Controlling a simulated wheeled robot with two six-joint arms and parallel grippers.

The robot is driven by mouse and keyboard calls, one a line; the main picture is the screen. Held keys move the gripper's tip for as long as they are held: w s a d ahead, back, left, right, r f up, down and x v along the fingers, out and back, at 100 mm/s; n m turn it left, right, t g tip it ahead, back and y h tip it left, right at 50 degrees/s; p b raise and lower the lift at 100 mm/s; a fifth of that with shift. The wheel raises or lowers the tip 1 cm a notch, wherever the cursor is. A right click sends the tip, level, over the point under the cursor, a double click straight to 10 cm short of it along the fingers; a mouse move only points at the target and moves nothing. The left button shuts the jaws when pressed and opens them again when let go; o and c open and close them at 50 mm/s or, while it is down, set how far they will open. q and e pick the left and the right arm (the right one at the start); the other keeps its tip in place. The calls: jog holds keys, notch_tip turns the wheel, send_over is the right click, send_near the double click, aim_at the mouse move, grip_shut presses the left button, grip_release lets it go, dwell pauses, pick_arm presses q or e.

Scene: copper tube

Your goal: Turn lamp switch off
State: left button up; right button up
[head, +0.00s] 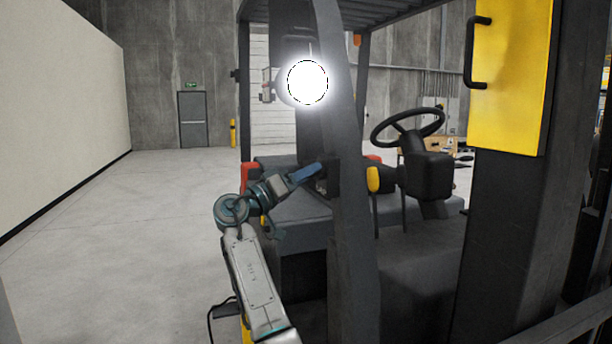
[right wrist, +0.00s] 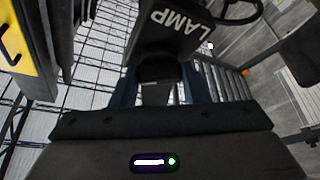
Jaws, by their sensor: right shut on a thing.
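The lamp (head: 307,82) glows bright white high on the forklift's dark frame. The lamp switch box (head: 328,177) is a small dark box on the forklift's front post. In the right wrist view the box (right wrist: 180,30) carries the white word LAMP, upside down, with a dark knob (right wrist: 160,70) below the label. My right gripper (head: 312,171) reaches up to the box from the left. In the right wrist view its blue fingers (right wrist: 169,88) stand on both sides of the knob and are shut on it. The knob's exact turn is hard to tell. My left gripper is not in view.
The forklift's dark post (head: 350,220) stands close beside my right arm. The steering wheel (head: 408,127) and a yellow panel with a black handle (head: 510,75) are to the right. The grey floor (head: 110,230) at the left is clear.

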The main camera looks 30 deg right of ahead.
jog(key=shift+n, duration=0.3)
jog(key=shift+s+r+n+t+y+p, duration=0.1)
jog(key=shift+n+t+y+p, duration=0.55)
jog(key=shift+n, duration=1.55)
jog(key=shift+r+n+t+y+p, duration=0.15)
jog(key=shift+n+t+y+p, duration=0.5)
jog(key=shift+n, duration=1.55)
jog(key=shift+s+r+n+t+y+p, duration=0.1)
jog(key=shift+n+t+y+p, duration=0.5)
jog(key=shift+n, duration=1.6)
jog(key=shift+w, duration=0.1)
jog(key=o, duration=1)
